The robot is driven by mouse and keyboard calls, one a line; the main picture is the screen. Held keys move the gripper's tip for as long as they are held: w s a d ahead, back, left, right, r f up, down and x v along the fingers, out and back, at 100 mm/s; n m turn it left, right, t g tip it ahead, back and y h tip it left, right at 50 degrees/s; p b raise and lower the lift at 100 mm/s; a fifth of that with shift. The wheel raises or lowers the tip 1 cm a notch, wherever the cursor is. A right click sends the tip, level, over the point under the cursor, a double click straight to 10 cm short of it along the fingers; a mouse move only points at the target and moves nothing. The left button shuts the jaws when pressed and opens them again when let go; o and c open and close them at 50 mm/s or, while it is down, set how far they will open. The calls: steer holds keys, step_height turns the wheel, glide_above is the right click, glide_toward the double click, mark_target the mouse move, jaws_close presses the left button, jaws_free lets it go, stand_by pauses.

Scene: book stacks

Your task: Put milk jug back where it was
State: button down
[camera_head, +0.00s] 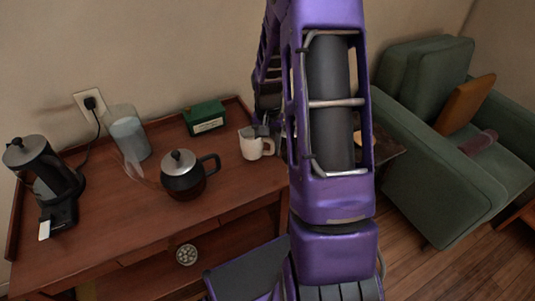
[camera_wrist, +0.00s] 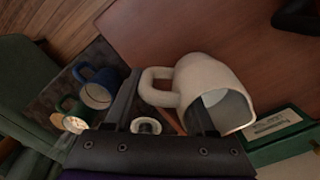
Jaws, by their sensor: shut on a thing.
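The milk jug (camera_head: 251,146) is a cream-white jug with a loop handle, near the right end of the wooden desk in the head view. In the wrist view the jug (camera_wrist: 212,88) is large, with its pale inside visible and its handle towards the left. My gripper (camera_head: 263,131) is at the jug's upper side and partly hidden by my arm. I cannot tell whether the jug touches the desk.
A green armchair (camera_head: 455,180) is at right.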

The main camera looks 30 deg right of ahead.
mark_target(268, 154)
steer(key=shift+f, duration=1.4)
steer(key=shift+f, duration=0.1)
steer(key=shift+c, duration=1.2)
jaws_free()
steer(key=shift+b, duration=0.3)
step_height(268, 154, up, 12)
steer(key=shift+r+p, duration=0.15)
steer(key=shift+p, duration=0.9)
